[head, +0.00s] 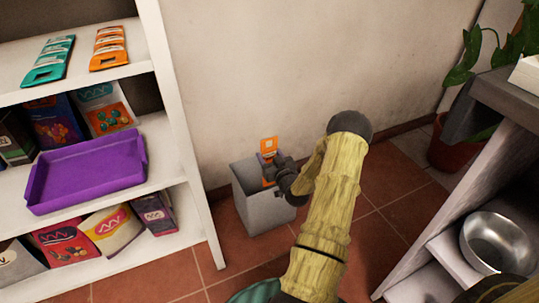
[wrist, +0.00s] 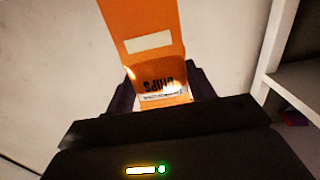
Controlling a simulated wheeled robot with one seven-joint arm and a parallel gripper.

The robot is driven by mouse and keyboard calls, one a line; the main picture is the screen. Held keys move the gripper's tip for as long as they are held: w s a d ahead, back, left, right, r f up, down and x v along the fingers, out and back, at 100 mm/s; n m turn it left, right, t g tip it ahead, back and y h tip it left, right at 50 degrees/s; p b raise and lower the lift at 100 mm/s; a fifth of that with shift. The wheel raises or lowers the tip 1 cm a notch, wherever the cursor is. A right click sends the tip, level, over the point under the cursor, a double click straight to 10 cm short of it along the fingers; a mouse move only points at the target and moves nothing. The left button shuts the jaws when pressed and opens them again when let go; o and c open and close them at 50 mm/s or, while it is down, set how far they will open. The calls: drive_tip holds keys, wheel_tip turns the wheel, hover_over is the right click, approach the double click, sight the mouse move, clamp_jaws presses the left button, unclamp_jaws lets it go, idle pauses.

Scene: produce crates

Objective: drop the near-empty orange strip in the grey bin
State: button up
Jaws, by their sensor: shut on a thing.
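An orange strip (head: 269,146) stands upright in my gripper (head: 270,170), over the opening of the grey bin. In the wrist view the strip (wrist: 148,42) rises between the dark jaws of my gripper (wrist: 162,88), which are shut on it. It has a pale label and dark lettering near the jaws. The grey bin (head: 262,212) stands on the floor against the wall. My gripper and arm hide part of its rim and right side. A second orange strip (head: 109,47) lies on the top shelf beside a teal strip (head: 48,60).
A white shelf unit (head: 185,130) stands left of the bin, with a purple tray (head: 88,170) and several packets. At right are a dark-topped counter (head: 500,95), a metal bowl (head: 497,243) and a potted plant (head: 452,148). Tiled floor (head: 395,185) is open between.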

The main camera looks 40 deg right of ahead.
drive_tip(key=shift+f, duration=0.6)
drive_tip(key=shift+w+a, duration=0.1)
drive_tip(key=o, duration=1)
drive_tip(key=shift+s, duration=0.35)
drive_tip(key=p+v, duration=0.5)
drive_tip(key=v, duration=1.1)
drive_tip(key=shift+s+a, duration=0.2)
drive_tip(key=shift+s, duration=0.15)
drive_tip(key=shift+w+r, duration=0.1)
